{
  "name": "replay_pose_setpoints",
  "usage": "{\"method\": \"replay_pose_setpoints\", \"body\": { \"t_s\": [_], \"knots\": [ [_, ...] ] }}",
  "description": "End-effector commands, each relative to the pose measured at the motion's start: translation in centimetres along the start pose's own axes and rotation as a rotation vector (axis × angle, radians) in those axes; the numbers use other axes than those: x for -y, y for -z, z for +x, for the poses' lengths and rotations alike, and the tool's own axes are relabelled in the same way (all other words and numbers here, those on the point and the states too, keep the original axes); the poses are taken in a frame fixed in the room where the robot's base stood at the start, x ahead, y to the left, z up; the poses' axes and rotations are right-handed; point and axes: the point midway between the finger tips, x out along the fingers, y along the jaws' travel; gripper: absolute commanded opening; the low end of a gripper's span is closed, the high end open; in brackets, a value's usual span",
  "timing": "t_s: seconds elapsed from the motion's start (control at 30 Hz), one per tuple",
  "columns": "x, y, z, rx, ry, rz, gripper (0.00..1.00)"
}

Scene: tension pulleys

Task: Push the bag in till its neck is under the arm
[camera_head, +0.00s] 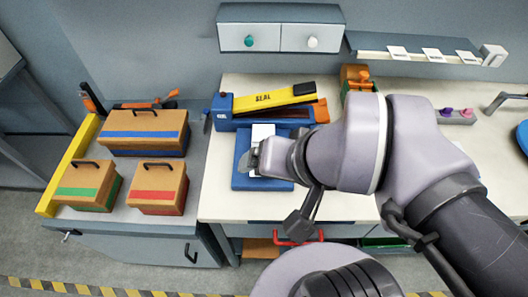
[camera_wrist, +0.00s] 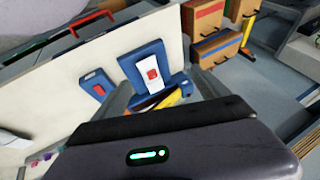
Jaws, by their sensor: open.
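The sealer has a yellow arm (camera_head: 268,99) marked "SEAL" over a blue base (camera_head: 240,124); in the wrist view the arm (camera_wrist: 174,99) is partly hidden by my gripper. The white bag (camera_head: 263,132) lies on a blue tray (camera_head: 243,173) in front of the sealer. In the wrist view the bag (camera_wrist: 155,87) shows a red square, and one end points toward the yellow arm. I cannot tell whether its neck is under the arm. My gripper (camera_wrist: 162,91) is open, its fingers apart, above the bag's area. In the head view my wrist covers much of the bag.
Wooden boxes with blue (camera_head: 142,134), green (camera_head: 76,191) and red (camera_head: 157,195) bands stand on the left cabinet. A small blue item (camera_wrist: 96,82) lies beside the tray. A drawer unit (camera_head: 281,30) hangs above.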

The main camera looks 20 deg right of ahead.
Motion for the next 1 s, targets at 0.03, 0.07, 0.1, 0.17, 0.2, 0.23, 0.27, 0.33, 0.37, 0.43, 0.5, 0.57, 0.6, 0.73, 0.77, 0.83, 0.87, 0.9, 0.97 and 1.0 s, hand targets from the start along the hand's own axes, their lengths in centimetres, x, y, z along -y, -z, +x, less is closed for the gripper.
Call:
{"method": "replay_pose_setpoints", "body": {
  "t_s": [0.03, 0.07, 0.1, 0.17, 0.2, 0.23, 0.27, 0.33, 0.37, 0.43, 0.5, 0.57, 0.6, 0.73, 0.77, 0.83, 0.87, 0.9, 0.97, 1.0],
  "knots": [
    [0.0, 0.0, 0.0, 0.000, 0.000, 0.000, 0.85],
    [0.0, 0.0, 0.0, 0.000, 0.000, 0.000, 0.85],
    [0.0, 0.0, 0.0, 0.001, -0.001, 0.000, 0.77],
    [0.1, 0.4, 0.3, 0.022, -0.015, -0.001, 0.66],
    [0.1, 0.8, 1.0, 0.055, -0.037, -0.002, 0.58],
    [0.1, 1.2, 1.6, 0.087, -0.060, -0.004, 0.52],
    [0.1, 1.7, 2.5, 0.123, -0.088, -0.008, 0.46],
    [-0.1, 2.5, 5.1, 0.212, -0.156, -0.021, 0.32],
    [-0.2, 2.7, 6.3, 0.247, -0.185, -0.027, 0.26],
    [-0.6, 2.8, 9.1, 0.321, -0.243, -0.047, 0.13],
    [-1.1, 2.5, 11.4, 0.377, -0.289, -0.064, 0.00],
    [-1.4, 2.2, 12.8, 0.408, -0.315, -0.075, 0.00],
    [-1.6, 2.0, 13.5, 0.421, -0.326, -0.080, 0.00],
    [-2.1, 1.5, 15.0, 0.432, -0.336, -0.084, 0.00],
    [-2.3, 1.2, 15.4, 0.432, -0.336, -0.084, 0.00],
    [-2.8, 0.6, 16.6, 0.433, -0.336, -0.084, 0.00],
    [-3.0, 0.3, 17.2, 0.433, -0.336, -0.084, 0.00],
    [-3.4, 0.0, 18.1, 0.434, -0.336, -0.085, 0.00],
    [-3.8, -0.6, 19.2, 0.433, -0.336, -0.084, 0.00],
    [-4.1, -0.9, 20.0, 0.433, -0.336, -0.083, 0.00]
  ]
}}
